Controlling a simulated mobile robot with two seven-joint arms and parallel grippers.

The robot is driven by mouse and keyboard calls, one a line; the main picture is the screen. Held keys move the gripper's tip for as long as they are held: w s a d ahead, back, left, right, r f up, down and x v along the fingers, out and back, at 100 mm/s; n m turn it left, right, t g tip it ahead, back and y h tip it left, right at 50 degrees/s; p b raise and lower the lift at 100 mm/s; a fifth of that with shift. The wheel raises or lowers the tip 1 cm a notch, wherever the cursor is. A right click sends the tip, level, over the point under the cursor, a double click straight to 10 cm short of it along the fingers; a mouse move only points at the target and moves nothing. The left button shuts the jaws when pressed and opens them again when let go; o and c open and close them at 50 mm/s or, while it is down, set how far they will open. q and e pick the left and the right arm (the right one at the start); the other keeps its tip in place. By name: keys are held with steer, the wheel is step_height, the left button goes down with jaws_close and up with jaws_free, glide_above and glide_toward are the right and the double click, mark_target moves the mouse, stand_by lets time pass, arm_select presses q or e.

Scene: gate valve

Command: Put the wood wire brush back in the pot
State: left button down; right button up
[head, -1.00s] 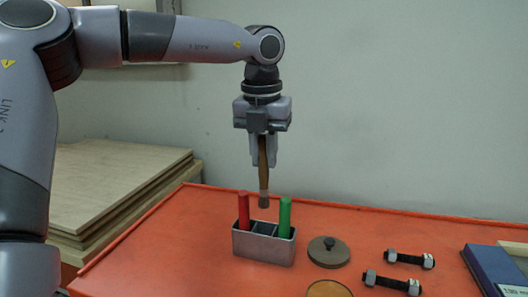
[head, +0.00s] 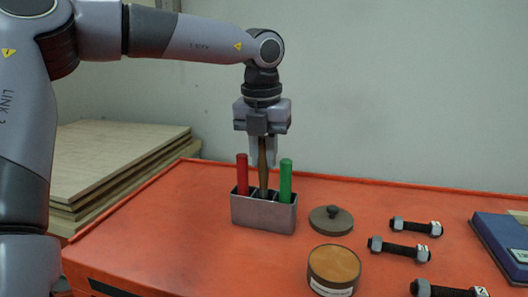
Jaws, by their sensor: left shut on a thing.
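The wood wire brush (head: 263,178) hangs upright from my left gripper (head: 263,158), which is shut on its handle. The brush's lower end is inside the middle compartment of the grey metal pot (head: 264,214), between a red stick and a green stick. The pot's front wall hides the brush's tip, so I cannot tell whether it touches the bottom. My left gripper's fingers are above the pot's rim, near the tops of the two sticks. My right gripper is not in view.
The red stick (head: 242,174) and green stick (head: 285,180) stand close on either side. Table left of the pot is clear.

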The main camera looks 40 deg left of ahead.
arm_select(q)
steer(key=c, duration=1)
jaws_free()
steer(key=shift+o, duration=0.2)
steer(key=shift+r, duration=0.15)
steer(key=r, duration=0.7)
steer(key=shift+s+d, duration=0.25)
steer(key=shift+s, duration=0.15)
steer(key=shift+s+f, duration=0.1)
